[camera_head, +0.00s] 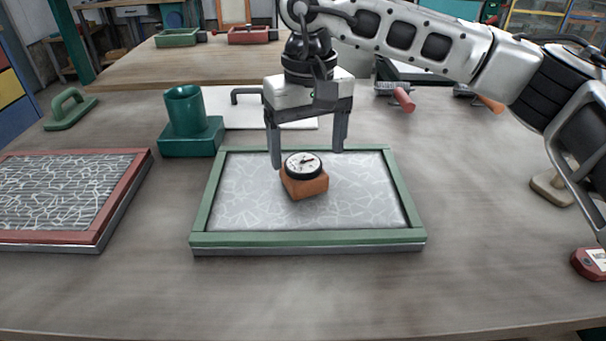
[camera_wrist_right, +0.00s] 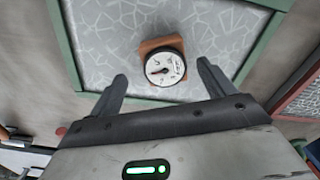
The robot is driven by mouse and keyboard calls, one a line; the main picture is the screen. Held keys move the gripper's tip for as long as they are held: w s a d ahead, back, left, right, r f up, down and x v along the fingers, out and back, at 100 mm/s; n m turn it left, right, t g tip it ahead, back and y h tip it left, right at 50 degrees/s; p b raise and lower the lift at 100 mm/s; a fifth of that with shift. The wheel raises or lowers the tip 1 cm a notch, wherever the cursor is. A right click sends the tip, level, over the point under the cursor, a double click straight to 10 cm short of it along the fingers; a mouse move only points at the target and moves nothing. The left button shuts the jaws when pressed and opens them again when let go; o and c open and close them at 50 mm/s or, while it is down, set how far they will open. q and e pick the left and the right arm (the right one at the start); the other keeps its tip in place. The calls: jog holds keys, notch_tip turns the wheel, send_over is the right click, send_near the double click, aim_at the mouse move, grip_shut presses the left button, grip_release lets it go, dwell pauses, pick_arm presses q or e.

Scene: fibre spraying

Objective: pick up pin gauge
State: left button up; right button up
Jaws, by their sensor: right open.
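The pin gauge (camera_head: 304,170) has a round white dial with a black rim on an orange-brown block. It sits on the fibre-patterned panel inside the green-framed tray (camera_head: 310,239). My right gripper (camera_head: 308,158) is open above and just behind the gauge, with its fingers pointing down. In the right wrist view the gauge (camera_wrist_right: 164,68) lies beyond and between the two open fingertips (camera_wrist_right: 162,78), and nothing is between the fingers. The left gripper is not in view.
A red-framed tray (camera_head: 60,243) stands at the left. A green cup on a block (camera_head: 190,135) and a white board (camera_head: 232,109) are behind the green tray. A green-handled tool (camera_head: 70,110) lies at the far left. A small red device (camera_head: 590,263) sits at the right edge. The front table is clear.

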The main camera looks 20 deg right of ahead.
aim_at(303, 163)
jog(key=shift+w+a+f+p, duration=0.15)
jog(key=shift+f+p, duration=0.05)
jog(key=shift+f, duration=1.4)
jog(key=shift+w+a+f+p, duration=0.1)
jog(key=shift+a+f+p, duration=0.05)
jog(key=shift+f, duration=1.4)
jog(key=c, duration=1.3)
jog(key=shift+r, duration=0.1)
